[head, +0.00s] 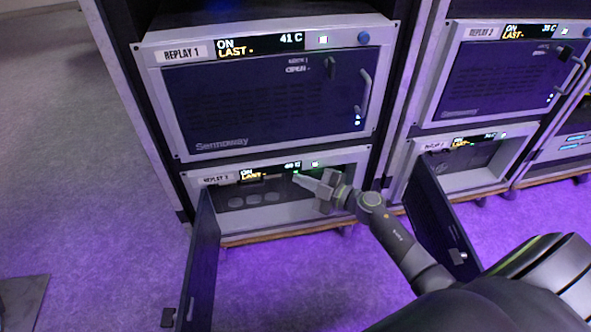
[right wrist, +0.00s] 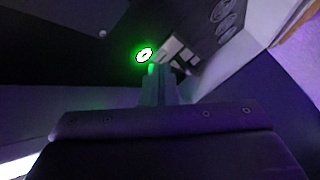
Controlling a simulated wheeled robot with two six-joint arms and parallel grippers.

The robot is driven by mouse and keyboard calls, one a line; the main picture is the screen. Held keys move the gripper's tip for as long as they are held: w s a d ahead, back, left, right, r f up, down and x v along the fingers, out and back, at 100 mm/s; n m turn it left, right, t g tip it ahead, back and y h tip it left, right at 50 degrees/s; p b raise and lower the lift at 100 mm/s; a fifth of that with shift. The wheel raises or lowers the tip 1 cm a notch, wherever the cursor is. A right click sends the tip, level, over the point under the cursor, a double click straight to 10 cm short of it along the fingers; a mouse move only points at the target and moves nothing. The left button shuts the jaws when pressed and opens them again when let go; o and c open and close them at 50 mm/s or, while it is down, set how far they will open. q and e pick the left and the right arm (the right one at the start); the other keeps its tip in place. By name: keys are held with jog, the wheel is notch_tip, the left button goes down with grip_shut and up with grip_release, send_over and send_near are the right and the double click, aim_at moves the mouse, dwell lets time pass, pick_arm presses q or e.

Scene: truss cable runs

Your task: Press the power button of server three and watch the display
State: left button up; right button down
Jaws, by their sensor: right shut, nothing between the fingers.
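The lower left server (head: 290,215) has a label that starts with REPLAY; its number is too small to read surely. Its door (head: 204,260) stands open on the left. Its small display (head: 265,171) is lit, with an orange line reading LAST and a blurred temperature. My right gripper (head: 300,181) is shut and empty, in front of the open bay just below the display. In the right wrist view a power button with a green glowing ring (right wrist: 144,54) lies just beyond the shut fingertips (right wrist: 153,70); I cannot tell whether they touch. My left gripper is not in view.
Above is the closed REPLAY 1 server (head: 270,100), its display reading ON and 41 C. To the right are the REPLAY 2 server (head: 490,80) and a lower server with its door (head: 440,212) open beside my right arm.

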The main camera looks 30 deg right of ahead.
jog(key=shift+w, duration=0.1)
jog(key=shift+w+d+r, duration=0.1)
jog(key=shift+w+d, duration=0.05)
jog(key=shift+w, duration=0.15)
